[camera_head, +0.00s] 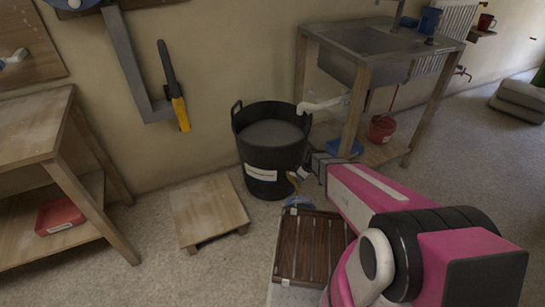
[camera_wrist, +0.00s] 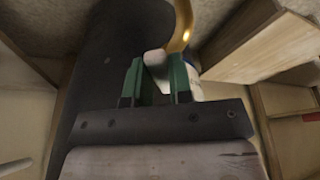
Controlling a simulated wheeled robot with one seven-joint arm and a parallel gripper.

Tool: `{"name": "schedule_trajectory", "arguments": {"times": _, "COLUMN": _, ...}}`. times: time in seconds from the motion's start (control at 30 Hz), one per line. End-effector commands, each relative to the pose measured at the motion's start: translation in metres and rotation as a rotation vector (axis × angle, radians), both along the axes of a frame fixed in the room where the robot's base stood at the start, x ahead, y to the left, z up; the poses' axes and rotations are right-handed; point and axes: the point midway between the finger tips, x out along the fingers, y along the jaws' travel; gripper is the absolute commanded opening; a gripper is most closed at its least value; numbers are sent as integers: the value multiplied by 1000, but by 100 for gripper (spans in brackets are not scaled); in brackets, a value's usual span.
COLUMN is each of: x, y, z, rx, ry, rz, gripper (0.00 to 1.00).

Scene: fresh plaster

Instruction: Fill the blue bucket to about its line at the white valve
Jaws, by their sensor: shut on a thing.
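My gripper (camera_head: 310,172) is low at the right side of the black tub, its tips mostly hidden by my arm in the head view. In the wrist view my gripper (camera_wrist: 157,78) has its green fingers shut on a small white piece (camera_wrist: 155,58), which looks like the white valve's handle. A curved brass pipe (camera_wrist: 183,28) rises beside it. A blue rim (camera_head: 299,201), apparently the blue bucket, shows on the floor just below my gripper. Its fill line and its contents cannot be made out.
The black tub (camera_head: 262,154) holds something grey and stands by the wall. A low wooden stool (camera_head: 208,205) is left of it, and a brown slatted rack (camera_head: 311,248) lies in front. A sink bench (camera_head: 378,45) with a blue item (camera_head: 345,148) and a red bucket (camera_head: 381,129) below stands right.

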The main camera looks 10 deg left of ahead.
Motion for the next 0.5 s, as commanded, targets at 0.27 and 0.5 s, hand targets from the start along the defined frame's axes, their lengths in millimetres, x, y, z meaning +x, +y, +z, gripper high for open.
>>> {"name": "schedule_trajectory", "arguments": {"times": 0.27, "x": 2, "y": 0, "z": 0, "rx": 1, "ry": -5, "rz": -3, "gripper": 3}}
{"name": "schedule_trajectory", "arguments": {"times": 0.5, "x": 9, "y": 0, "z": -1, "rx": 1, "ry": -5, "rz": 75, "gripper": 3}}
